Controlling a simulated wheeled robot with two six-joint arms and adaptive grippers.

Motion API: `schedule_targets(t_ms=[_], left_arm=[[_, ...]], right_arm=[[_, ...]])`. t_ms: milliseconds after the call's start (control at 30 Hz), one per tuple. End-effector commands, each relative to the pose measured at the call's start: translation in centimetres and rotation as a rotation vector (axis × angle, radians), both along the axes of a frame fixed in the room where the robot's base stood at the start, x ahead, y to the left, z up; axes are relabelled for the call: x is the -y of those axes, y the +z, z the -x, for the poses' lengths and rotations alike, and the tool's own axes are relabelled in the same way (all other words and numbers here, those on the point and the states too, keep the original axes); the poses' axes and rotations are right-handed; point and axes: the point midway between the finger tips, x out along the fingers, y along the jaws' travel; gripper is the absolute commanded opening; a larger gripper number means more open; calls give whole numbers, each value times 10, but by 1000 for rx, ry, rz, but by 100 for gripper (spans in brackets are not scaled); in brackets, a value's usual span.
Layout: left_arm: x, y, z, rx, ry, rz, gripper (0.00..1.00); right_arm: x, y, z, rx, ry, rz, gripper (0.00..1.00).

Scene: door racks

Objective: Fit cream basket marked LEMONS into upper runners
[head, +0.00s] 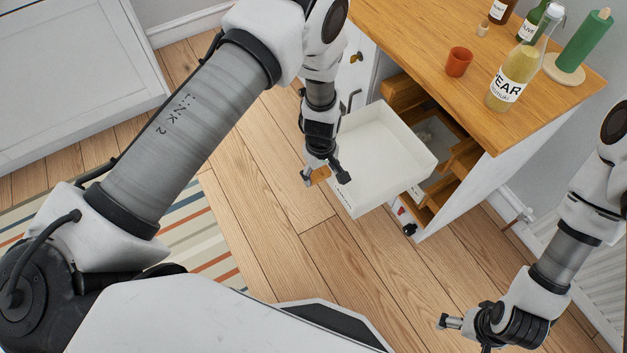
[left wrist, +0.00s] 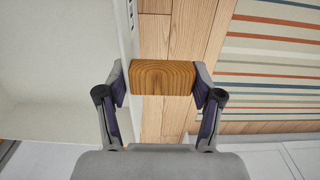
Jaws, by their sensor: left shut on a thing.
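The cream basket (head: 385,150) is an open, empty box in front of the cabinet opening in the head view. Its far end is at or close to the opening; I cannot tell whether it touches the runners. My left gripper (head: 324,177) is shut on its wooden handle (left wrist: 162,78) at the near side. The basket's wall (left wrist: 60,70) fills the left of the left wrist view, with only a scrap of dark lettering showing. Wooden runners (head: 403,92) show inside the cabinet, with another on the right side (head: 462,158). My right gripper (head: 466,333) is low at the right, away from the basket.
A lower compartment (head: 408,212) is below the basket. A striped rug (head: 200,240) lies left on open wood floor.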

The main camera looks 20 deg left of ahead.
Motion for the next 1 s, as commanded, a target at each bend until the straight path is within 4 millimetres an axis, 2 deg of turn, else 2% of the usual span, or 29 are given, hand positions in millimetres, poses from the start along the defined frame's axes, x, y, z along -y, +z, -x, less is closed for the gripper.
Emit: schedule_targets(t_ms=[33, 233, 1000], left_arm=[[4, -5, -7, 5, -3, 2, 13], [15, -2, -19, 4, -1, 0, 13], [17, 1, -22, 1, 0, 0, 13]], right_arm=[[0, -10, 0, 0, 0, 0, 95], [0, -22, 0, 0, 0, 0, 95], [0, -20, 0, 0, 0, 0, 95]])
